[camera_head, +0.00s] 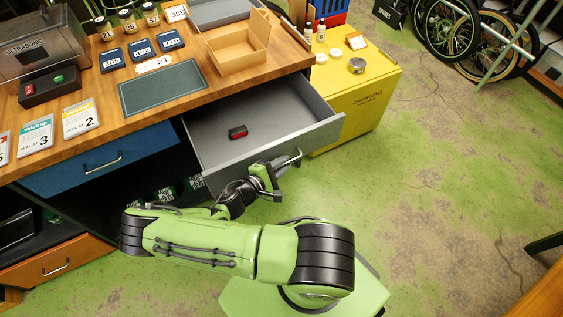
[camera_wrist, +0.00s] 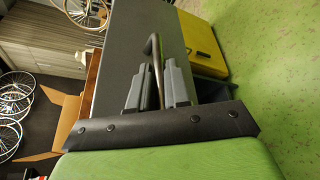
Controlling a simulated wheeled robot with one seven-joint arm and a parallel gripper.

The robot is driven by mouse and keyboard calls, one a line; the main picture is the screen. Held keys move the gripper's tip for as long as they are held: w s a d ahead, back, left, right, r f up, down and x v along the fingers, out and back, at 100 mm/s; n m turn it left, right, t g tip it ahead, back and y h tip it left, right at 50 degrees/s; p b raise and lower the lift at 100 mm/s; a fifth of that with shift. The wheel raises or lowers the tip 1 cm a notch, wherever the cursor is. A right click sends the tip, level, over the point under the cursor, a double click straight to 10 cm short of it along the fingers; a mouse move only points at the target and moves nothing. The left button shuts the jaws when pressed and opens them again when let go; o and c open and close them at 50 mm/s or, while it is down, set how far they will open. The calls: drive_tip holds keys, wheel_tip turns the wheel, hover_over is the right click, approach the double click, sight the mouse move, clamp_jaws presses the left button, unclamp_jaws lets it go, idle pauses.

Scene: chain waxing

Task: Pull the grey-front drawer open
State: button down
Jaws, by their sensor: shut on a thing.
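The grey-front drawer (camera_head: 272,150) stands pulled well out from under the wooden bench top in the head view. A small red and black object (camera_head: 238,132) lies on its grey floor. My gripper (camera_head: 276,172) is at the middle of the drawer's front, shut on the metal bar handle (camera_head: 293,160). In the wrist view the two grey fingers of my gripper (camera_wrist: 159,85) stand on either side of the bent handle (camera_wrist: 156,55), against the grey drawer front (camera_wrist: 115,60). Part of the handle is hidden by the fingers.
A blue drawer (camera_head: 100,160) is shut at the left, and an orange drawer (camera_head: 50,265) sits lower. A yellow cabinet (camera_head: 360,105) stands beside the open drawer. The bench top (camera_head: 290,58) holds cards, jars and an open cardboard box (camera_head: 240,50). Green floor (camera_head: 430,190) is clear to the right.

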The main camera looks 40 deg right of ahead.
drive_tip(key=c, duration=1.4)
unclamp_jaws()
drive_tip(key=shift+c, duration=0.2)
drive_tip(key=p+v, duration=0.2)
drive_tip(key=v, duration=1.3)
drive_tip(key=shift+a, duration=0.4)
